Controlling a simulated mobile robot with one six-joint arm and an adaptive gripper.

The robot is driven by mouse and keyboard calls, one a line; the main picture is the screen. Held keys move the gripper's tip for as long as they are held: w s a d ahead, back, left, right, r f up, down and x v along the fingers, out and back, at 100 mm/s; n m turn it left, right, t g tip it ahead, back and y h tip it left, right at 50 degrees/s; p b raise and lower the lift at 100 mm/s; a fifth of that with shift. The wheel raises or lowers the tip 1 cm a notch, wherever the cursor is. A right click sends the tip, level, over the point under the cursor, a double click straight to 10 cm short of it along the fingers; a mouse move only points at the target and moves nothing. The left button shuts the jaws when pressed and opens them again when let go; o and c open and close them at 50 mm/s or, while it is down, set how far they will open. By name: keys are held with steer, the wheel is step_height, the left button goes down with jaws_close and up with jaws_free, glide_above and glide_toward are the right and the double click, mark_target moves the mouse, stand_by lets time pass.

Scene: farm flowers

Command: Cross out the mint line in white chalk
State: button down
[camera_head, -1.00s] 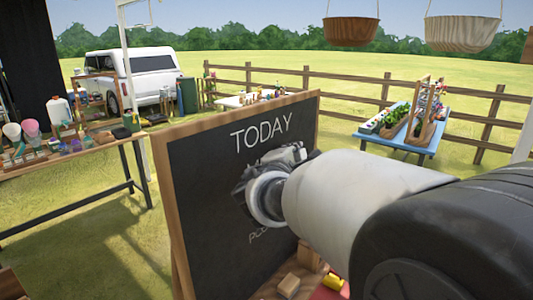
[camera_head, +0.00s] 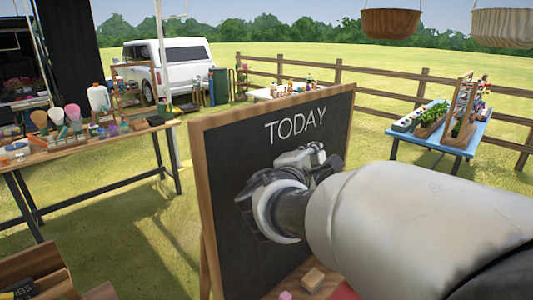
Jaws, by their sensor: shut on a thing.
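The chalkboard (camera_head: 225,180) stands upright in a wooden frame, with "TODAY" written in white near its top. My gripper (camera_head: 320,160) is in front of the board, just below that word, and my arm covers much of the board's middle and lower right. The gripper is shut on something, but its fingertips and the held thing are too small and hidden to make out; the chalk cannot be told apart. The mint line is hidden behind my gripper and arm. I cannot tell whether the held thing touches the board.
A wooden block (camera_head: 313,278) and a small pink piece (camera_head: 285,295) lie below the board. A long table (camera_head: 95,165) with pots and brushes stands left. A blue table (camera_head: 440,147) with plants stands right, before a fence (camera_head: 400,97). Baskets (camera_head: 391,22) hang above.

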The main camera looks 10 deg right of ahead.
steer(key=s+a, duration=0.4)
steer(key=a, duration=0.1)
steer(key=shift+a, duration=0.25)
stand_by(0.6)
steer(key=s+d, duration=0.3)
steer(key=s, duration=0.2)
steer(key=shift+d, duration=0.3)
stand_by(0.4)
steer(key=shift+s+d, duration=0.85)
steer(key=shift+s, duration=0.25)
steer(key=w+a, duration=0.4)
steer(key=w, duration=0.2)
steer(key=shift+a, duration=0.25)
